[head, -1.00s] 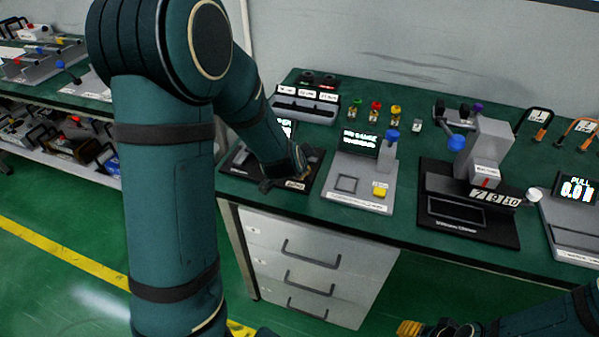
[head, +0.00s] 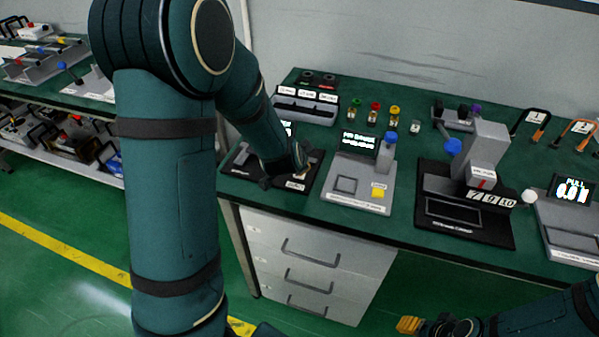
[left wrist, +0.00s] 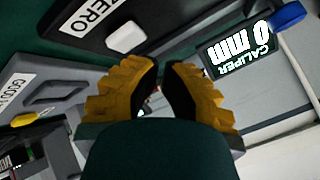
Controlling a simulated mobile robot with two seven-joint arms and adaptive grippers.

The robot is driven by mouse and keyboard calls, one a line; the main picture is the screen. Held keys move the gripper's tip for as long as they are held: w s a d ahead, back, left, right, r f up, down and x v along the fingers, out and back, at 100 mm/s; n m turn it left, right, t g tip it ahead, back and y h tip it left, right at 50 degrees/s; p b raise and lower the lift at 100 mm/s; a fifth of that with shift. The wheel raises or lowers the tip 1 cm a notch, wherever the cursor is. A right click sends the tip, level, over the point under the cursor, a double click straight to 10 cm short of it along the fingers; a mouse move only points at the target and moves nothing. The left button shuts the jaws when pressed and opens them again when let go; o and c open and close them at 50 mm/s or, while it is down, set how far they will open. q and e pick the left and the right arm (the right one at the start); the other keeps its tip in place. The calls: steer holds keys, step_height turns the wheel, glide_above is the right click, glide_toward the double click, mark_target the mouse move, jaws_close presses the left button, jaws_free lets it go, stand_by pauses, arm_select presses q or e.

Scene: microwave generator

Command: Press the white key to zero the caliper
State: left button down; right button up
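The caliper station has a black base (head: 240,162) on the green bench in the head view. Its white key (left wrist: 125,37) shows in the left wrist view, beside a "ZERO" label (left wrist: 97,12). The caliper display (left wrist: 240,50) reads "0 mm" there; in the head view my arm partly covers it. My left gripper (left wrist: 162,68) is over the station, its yellow-and-black fingertips nearly together with nothing between them. The key appears just beyond the tips, apart from them in the picture; I cannot tell the height between. My right gripper (head: 408,325) is low at the bottom edge, its opening unclear.
A grey gauge station (head: 345,200) with a yellow key (head: 378,192) and blue-topped post (head: 389,140) stands right of the caliper. A black-based device (head: 465,235) and a pull gauge (head: 572,190) stand further right. A slotted rack (head: 305,108) is behind.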

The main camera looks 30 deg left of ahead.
arm_select(q)
steer(key=shift+r+p, duration=2.6)
steer(key=shift+p, duration=0.05)
steer(key=shift+f, duration=0.1)
